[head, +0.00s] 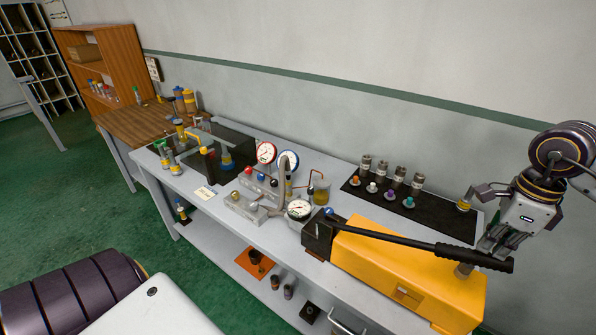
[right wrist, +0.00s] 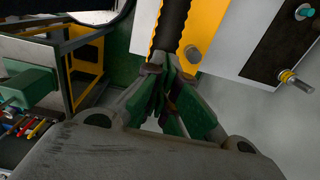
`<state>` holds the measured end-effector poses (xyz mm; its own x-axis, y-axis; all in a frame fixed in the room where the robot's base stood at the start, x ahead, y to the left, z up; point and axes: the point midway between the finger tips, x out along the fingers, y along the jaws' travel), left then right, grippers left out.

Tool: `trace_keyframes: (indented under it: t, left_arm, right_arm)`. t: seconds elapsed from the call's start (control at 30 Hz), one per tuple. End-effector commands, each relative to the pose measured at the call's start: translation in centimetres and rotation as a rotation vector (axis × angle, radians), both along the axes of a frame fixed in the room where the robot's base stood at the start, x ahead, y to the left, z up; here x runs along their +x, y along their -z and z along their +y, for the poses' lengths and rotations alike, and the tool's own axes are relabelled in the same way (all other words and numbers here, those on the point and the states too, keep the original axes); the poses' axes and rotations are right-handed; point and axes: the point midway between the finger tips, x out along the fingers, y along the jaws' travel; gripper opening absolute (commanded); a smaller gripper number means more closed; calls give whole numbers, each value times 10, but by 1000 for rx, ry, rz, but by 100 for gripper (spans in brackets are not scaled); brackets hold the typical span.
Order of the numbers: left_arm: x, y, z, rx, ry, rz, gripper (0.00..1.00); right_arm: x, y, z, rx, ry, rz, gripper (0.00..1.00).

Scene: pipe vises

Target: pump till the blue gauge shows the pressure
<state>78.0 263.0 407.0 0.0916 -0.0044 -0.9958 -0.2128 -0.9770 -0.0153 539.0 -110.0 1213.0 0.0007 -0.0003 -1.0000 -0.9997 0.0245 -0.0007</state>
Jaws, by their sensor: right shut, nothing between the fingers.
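The blue-rimmed gauge (head: 288,162) stands at the back of the bench beside a red-rimmed one; its needle is too small to read. The yellow hand pump (head: 400,272) lies at the bench's right front. Its black lever (head: 420,244) slopes low across the pump, with its grip end at the right. My right gripper (head: 492,244) is shut and empty at the lever's grip end. In the right wrist view, its closed fingers (right wrist: 174,85) are close to the lever's ribbed grip (right wrist: 170,28); I cannot tell whether they touch. My left gripper is out of view.
A red-rimmed gauge (head: 266,152) and a dark-rimmed gauge (head: 299,209) stand near the hose. A black mat (head: 435,222) with several fittings lies behind the pump. A lower shelf (head: 215,238) holds small parts.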

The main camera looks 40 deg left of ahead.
Motion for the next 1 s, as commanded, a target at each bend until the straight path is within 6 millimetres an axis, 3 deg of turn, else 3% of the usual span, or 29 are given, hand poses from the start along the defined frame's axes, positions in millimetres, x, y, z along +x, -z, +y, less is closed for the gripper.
trace_keyframes:
  t: [0.37, 1.0]
  left_arm:
    - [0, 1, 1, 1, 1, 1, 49]
    - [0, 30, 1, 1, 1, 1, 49]
  right_arm:
    - [0, 2, 0, 0, 0, 1, 0]
    - [0, 35, -9, 0, 0, 1, 0]
